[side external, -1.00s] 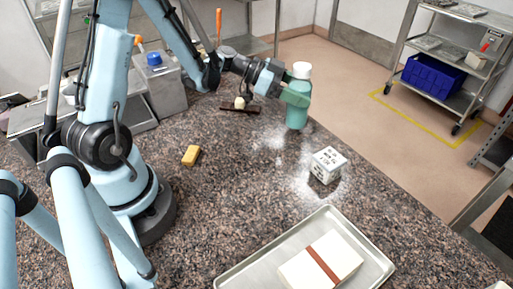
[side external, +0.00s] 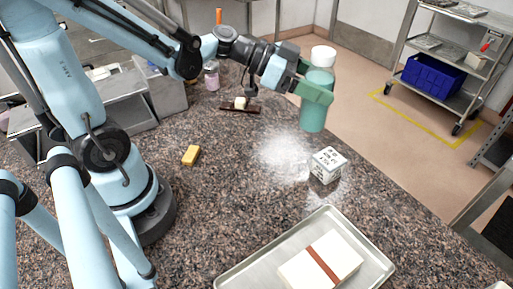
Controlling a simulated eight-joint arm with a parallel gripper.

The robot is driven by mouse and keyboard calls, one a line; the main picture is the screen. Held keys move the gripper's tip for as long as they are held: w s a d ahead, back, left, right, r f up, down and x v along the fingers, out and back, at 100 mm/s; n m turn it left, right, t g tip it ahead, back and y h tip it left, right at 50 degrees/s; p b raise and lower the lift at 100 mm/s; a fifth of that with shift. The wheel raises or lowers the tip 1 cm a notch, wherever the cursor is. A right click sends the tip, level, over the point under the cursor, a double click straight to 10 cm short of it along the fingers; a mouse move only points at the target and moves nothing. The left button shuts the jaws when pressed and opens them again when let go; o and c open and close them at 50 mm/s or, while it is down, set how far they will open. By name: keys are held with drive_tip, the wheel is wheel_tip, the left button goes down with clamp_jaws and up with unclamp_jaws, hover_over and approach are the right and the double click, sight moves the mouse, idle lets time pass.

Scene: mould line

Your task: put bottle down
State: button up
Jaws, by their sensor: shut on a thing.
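A teal bottle (side external: 314,112) with a white cap (side external: 323,56) is upright in my gripper (side external: 312,92), at the far right side of the speckled stone counter (side external: 225,215). My gripper's green fingers are shut around the bottle's upper body. The bottle's lower end is in clear view; whether it touches the counter or hangs above it I cannot tell for sure, but it looks raised.
A white printed cube (side external: 327,165) stands just below the bottle in the picture, beside a patch of white powder (side external: 284,155). A metal tray (side external: 235,272) holds a white block with a brown band. A yellow block (side external: 191,155) and a dark strip (side external: 232,109) lie left.

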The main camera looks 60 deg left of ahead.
drive_tip(key=a+r+n+t+y, duration=0.4)
drive_tip(key=a+r+n+y, duration=0.25)
drive_tip(key=r, duration=0.45)
drive_tip(key=shift+s+f+n+y, duration=1.45)
drive_tip(key=shift+s+f, duration=1.25)
drive_tip(key=shift+f, duration=2.85)
drive_tip(key=w+d+m+g+h, duration=0.1)
drive_tip(key=d+m+h, duration=0.1)
drive_tip(key=h, duration=0.1)
drive_tip(key=w+d+m+g+h, duration=0.1)
drive_tip(key=w+d+m+h, duration=0.1)
drive_tip(key=m, duration=0.1)
drive_tip(key=w+d+m+g+h, duration=0.1)
drive_tip(key=w+d+m+h, duration=0.1)
drive_tip(key=m+h, duration=0.1)
drive_tip(key=shift+f+h, duration=0.3)
drive_tip(key=shift+w+d+r+m+g+h, duration=0.15)
drive_tip(key=shift+d+r+m+g+h, duration=0.3)
drive_tip(key=shift+m, duration=0.25)
